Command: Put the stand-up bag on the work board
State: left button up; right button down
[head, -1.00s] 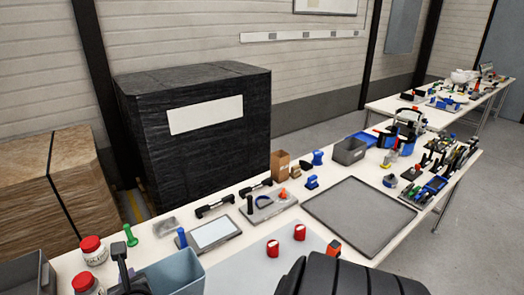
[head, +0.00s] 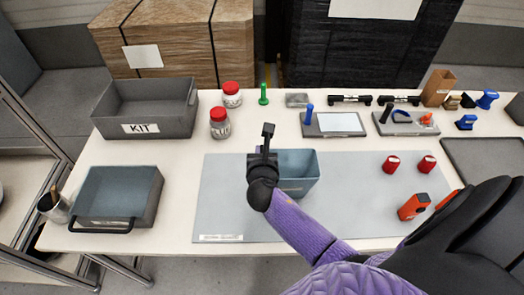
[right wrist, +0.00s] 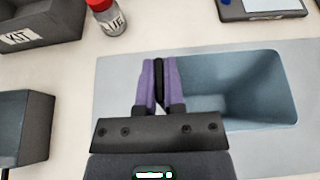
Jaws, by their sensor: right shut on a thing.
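The stand-up bag (head: 297,178) looks like a blue-grey, open-topped, empty container that flares towards its rim. It is upright over the middle of the grey work board (head: 225,205); I cannot tell whether its base touches the board. My right gripper (head: 264,158) is at the bag's left side, shut on its wall. In the right wrist view the gripper's purple fingers (right wrist: 158,85) pinch the left wall of the bag (right wrist: 245,85). The gripper and forearm hide part of the bag's left side and front. My left gripper is not in view.
Two red cylinders (head: 391,163) and an orange device (head: 413,206) are on or near the board's right part. A grey KIT bin (head: 145,128) and a handled tray (head: 115,224) stand left. Red-lidded jars (head: 220,123) are behind. The board's left part is clear.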

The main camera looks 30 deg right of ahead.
jog(key=c, duration=0.7)
grip_release()
jog(key=shift+c, duration=0.2)
jog(key=shift+s+a+r+p, duration=0.15)
jog(key=shift+s+r+p, duration=0.1)
jog(key=shift+p, duration=0.05)
jog(key=p+v, duration=0.3)
jog(key=v, duration=0.8)
jog(key=s+a+f+m+g+y, duration=0.1)
jog(key=s+f+m+g+y, duration=0.2)
jog(key=f, duration=0.6)
jog(key=s+a+f+m+g+y, duration=0.1)
jog(key=s+f+m+g, duration=0.1)
jog(key=s+f+m, duration=0.55)
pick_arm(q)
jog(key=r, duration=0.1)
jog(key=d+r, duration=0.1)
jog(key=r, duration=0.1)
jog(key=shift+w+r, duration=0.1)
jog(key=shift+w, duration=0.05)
pick_arm(e)
jog(key=s+f+m+g+y, duration=0.1)
jog(key=s+f+m+g, duration=0.1)
jog(key=s+f+m, duration=0.4)
jog(key=s+f+m+g+y, duration=0.2)
jog(key=s+f+m, duration=0.5)
jog(key=s+m, duration=0.4)
jog(key=shift+s+d+g, duration=0.25)
jog(key=shift+s+g, duration=0.1)
jog(key=shift+g, duration=0.35)
